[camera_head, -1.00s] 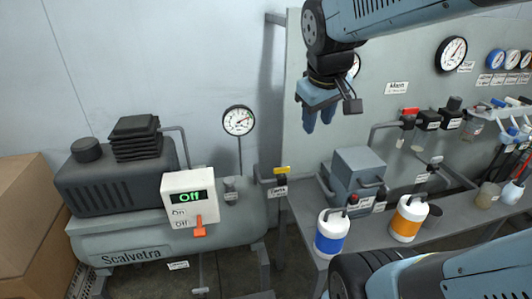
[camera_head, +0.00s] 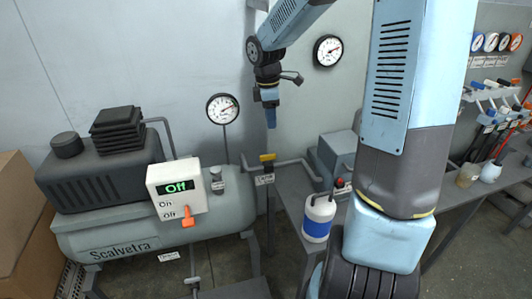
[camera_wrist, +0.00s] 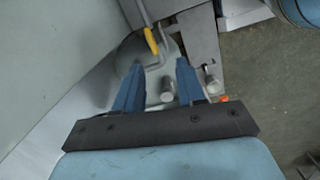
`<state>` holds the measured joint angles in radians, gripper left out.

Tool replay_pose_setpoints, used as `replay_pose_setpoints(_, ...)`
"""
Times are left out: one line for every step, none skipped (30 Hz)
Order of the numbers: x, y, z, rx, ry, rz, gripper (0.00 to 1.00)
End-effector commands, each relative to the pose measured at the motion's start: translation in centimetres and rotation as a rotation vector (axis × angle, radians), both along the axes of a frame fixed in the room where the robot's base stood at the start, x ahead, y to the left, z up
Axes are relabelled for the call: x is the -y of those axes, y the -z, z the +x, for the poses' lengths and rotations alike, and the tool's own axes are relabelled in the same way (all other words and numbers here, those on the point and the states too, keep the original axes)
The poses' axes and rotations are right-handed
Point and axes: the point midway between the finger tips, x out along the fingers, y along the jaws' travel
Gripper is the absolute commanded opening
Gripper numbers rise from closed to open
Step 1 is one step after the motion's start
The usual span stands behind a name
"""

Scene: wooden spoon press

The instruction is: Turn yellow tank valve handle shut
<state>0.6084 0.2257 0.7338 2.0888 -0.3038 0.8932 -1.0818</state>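The yellow valve handle (camera_head: 267,157) sits on top of a post beside the right end of the compressor tank (camera_head: 110,240). In the wrist view the yellow handle (camera_wrist: 151,40) is just beyond my fingertips, slightly left of the gap between them. My gripper (camera_head: 270,118) points down above the handle, apart from it. In the wrist view my gripper (camera_wrist: 160,64) is open, with nothing between its fingers.
A round gauge (camera_head: 222,109) stands behind. A bench (camera_head: 290,200) with a blue-banded bottle (camera_head: 319,217) is at right. Cardboard boxes (camera_head: 22,230) are at far left.

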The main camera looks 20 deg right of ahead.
Motion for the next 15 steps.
replay_pose_setpoints(0.1,0.8,0.8,-0.012,-0.038,0.019,0.39)
replay_pose_setpoints(0.2,1.1,1.2,-0.016,-0.059,0.028,0.39)
replay_pose_setpoints(0.2,1.4,1.6,-0.022,-0.087,0.04,0.39)
replay_pose_setpoints(0.2,1.7,1.9,-0.024,-0.104,0.048,0.39)
replay_pose_setpoints(0.2,1.9,2.1,-0.026,-0.121,0.055,0.39)
replay_pose_setpoints(0.2,2.1,2.4,-0.027,-0.139,0.063,0.39)
replay_pose_setpoints(0.2,2.2,2.6,-0.028,-0.152,0.068,0.39)
replay_pose_setpoints(0.2,2.3,2.8,-0.03,-0.161,0.072,0.39)
replay_pose_setpoints(0.2,2.5,2.9,-0.03,-0.17,0.076,0.39)
replay_pose_setpoints(0.2,2.5,3.0,-0.03,-0.176,0.078,0.39)
replay_pose_setpoints(0.2,2.6,3.0,-0.031,-0.181,0.079,0.39)
replay_pose_setpoints(0.2,2.8,3.1,-0.031,-0.184,0.081,0.39)
replay_pose_setpoints(0.2,3.0,3.1,-0.032,-0.186,0.082,0.39)
replay_pose_setpoints(0.2,3.3,3.1,-0.032,-0.186,0.082,0.39)
replay_pose_setpoints(0.2,3.7,3.1,-0.032,-0.186,0.083,0.39)
